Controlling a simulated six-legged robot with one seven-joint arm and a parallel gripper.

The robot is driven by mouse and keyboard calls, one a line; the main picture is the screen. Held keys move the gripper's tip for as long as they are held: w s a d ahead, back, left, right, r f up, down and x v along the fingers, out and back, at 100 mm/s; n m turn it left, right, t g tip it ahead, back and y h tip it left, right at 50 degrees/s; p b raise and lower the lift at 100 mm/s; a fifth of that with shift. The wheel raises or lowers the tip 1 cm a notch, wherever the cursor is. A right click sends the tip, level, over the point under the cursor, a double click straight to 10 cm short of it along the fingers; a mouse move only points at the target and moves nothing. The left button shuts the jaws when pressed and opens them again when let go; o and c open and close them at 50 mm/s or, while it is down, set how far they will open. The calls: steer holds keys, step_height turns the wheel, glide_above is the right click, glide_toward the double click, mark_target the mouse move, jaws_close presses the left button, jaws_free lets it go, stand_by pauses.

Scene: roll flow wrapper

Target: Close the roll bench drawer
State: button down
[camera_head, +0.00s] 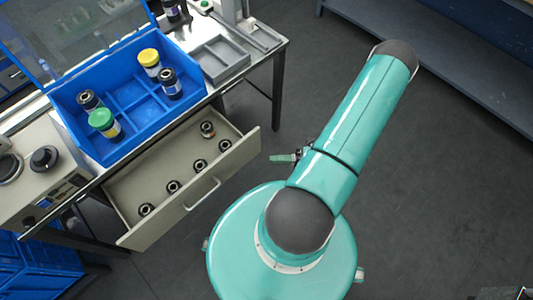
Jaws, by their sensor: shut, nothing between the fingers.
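The roll bench drawer (240,155) is pulled out from under the bench. Its pale front panel faces the lower right and carries a bar handle (203,194). Several small dark rolls lie inside the drawer. My gripper (277,158) shows as a small green and dark piece sticking out to the left from behind my teal arm. It is shut and empty, a short way right of the drawer's right front corner, with a visible gap between them. The rest of the gripper and wrist is hidden behind my arm.
A blue divided box (128,98) with an open clear lid holds several capped rolls on the bench. A grey tray (218,60) lies beside it. A machine (50,185) stands at the left. Blue crates (40,268) stand below.

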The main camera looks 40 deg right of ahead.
mark_target(232, 151)
steer(key=x, duration=0.3)
steer(key=w+d+x, duration=0.1)
steer(key=x, duration=0.7)
steer(key=shift+w+d+f, duration=0.1)
steer(key=shift+w+d, duration=0.2)
steer(key=shift+d, duration=0.05)
steer(key=shift+w, duration=0.4)
steer(key=w, duration=2.1)
steer(key=shift+w, duration=0.15)
steer(key=shift+w, duration=0.1)
steer(key=shift+a, duration=0.1)
